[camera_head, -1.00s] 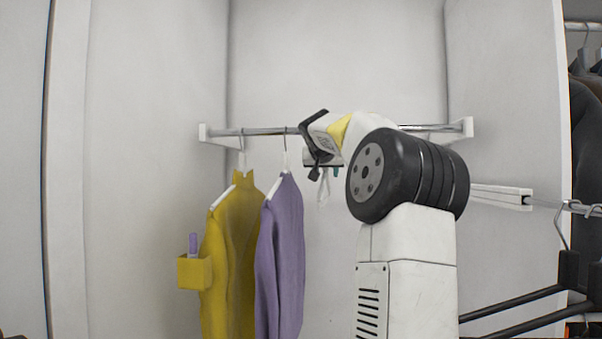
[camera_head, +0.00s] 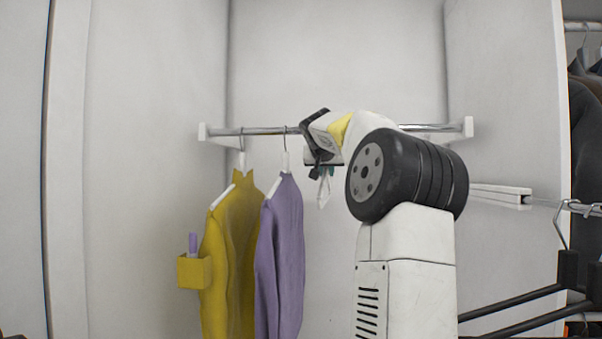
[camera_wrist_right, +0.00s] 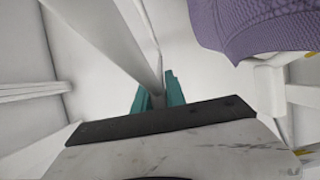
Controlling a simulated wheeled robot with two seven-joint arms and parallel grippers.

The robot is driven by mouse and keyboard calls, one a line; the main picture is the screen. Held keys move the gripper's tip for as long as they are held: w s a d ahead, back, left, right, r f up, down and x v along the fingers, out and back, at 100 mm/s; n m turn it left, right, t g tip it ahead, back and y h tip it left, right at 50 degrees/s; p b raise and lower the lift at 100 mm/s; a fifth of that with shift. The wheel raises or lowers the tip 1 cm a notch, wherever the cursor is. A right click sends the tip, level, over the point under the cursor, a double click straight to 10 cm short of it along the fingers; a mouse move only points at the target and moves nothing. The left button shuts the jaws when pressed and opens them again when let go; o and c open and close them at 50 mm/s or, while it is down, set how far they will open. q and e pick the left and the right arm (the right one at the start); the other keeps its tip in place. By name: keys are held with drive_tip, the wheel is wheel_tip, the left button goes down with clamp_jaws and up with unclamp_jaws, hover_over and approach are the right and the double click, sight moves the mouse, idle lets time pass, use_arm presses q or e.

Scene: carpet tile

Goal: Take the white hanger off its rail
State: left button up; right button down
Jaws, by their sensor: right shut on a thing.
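The white hanger (camera_head: 323,192) shows in the head view just below my right gripper (camera_head: 324,171), right of the hanging clothes. My wrist hides its hook, so I cannot tell whether it still touches the metal rail (camera_head: 262,131). In the right wrist view, a white bar of the hanger (camera_wrist_right: 112,48) runs between the teal fingers of my right gripper (camera_wrist_right: 158,92), which is shut on it. My left gripper is not in view.
A yellow garment (camera_head: 230,255) and a purple garment (camera_head: 279,255) hang on the rail to the left of my gripper. A black hanger (camera_head: 569,270) hangs at the right. White wardrobe walls enclose the rail on both sides.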

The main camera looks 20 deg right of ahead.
drive_tip(key=s+r, duration=0.4)
drive_tip(key=s, duration=0.2)
drive_tip(key=s+r, duration=0.3)
drive_tip(key=s, duration=0.4)
drive_tip(key=shift+s+d+r, duration=0.25)
drive_tip(key=shift+s+r, duration=0.05)
drive_tip(key=shift+r, duration=0.05)
